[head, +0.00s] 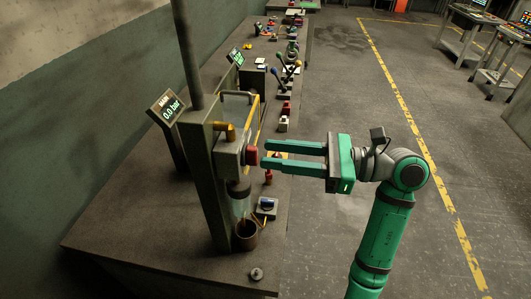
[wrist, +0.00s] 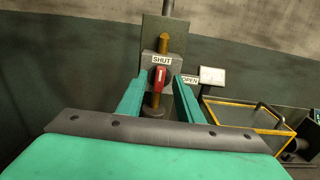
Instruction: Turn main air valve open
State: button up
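The main air valve is a grey block (wrist: 150,66) on a post, with a brass pipe (wrist: 164,44) above it. Its red handle (wrist: 158,78) stands upright, pointing at the SHUT label (wrist: 162,59); the OPEN label (wrist: 190,80) is to its right. In the head view the red handle (head: 252,156) faces my gripper (head: 264,154). My gripper is open, its green fingertips just short of the handle or level with it; contact cannot be told. In the wrist view the handle shows between the fingers. The display (head: 169,108) reads 0.0 bar.
A yellow-edged guard frame (wrist: 245,115) stands right of the valve. A cup (head: 246,236) and a small grey knob (head: 256,273) are on the bench (head: 130,225) below it. Levers and small parts line the bench farther back.

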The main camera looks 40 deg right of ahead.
aim_at(251, 156)
jog(key=shift+x, duration=1.15)
grip_shut()
jog(key=shift+a, duration=0.15)
